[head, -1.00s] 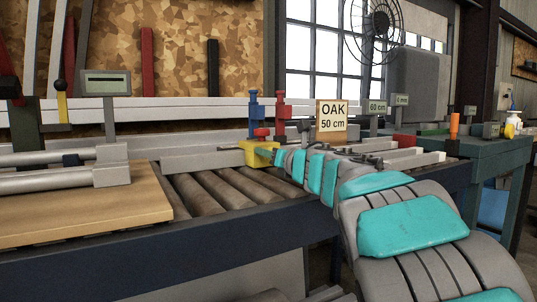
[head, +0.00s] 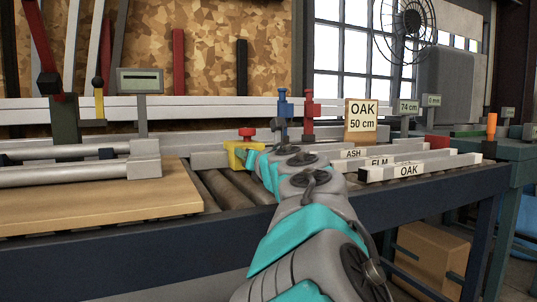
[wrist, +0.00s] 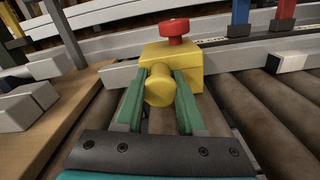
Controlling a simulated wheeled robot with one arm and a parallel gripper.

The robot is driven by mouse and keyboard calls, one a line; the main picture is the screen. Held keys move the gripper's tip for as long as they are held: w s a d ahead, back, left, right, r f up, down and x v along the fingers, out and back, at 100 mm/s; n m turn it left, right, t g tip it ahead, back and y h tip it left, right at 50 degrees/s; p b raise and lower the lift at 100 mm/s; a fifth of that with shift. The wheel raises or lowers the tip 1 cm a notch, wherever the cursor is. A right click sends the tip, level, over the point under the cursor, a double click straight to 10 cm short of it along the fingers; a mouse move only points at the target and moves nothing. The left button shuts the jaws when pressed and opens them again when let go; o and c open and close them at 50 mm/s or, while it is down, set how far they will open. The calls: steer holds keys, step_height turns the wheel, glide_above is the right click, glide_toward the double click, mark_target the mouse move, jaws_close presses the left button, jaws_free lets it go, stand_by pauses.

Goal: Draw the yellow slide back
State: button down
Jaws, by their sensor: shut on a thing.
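The yellow slide (head: 237,155) sits on a grey rail (head: 208,160) left of the blue post (head: 283,108) and red post (head: 308,110). It also shows in the wrist view as a yellow block (wrist: 190,60) with a red knob (wrist: 174,27) on top and a round yellow boss (wrist: 159,90) in front. My gripper (wrist: 160,84) is shut on that boss, one green finger on each side. In the head view my arm partly hides the slide's right side.
Dark rollers (head: 238,188) run below the rail. A wooden board (head: 90,205) with grey bars lies left. Bars labelled ASH, ELM and OAK (head: 420,168) lie right. An OAK 50 cm sign (head: 362,118) and a 74 cm readout (head: 410,107) stand behind.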

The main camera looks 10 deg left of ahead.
steer(key=shift+s+a, duration=0.65)
steer(key=shift+a, duration=0.35)
steer(key=c, duration=0.5)
jaws_free()
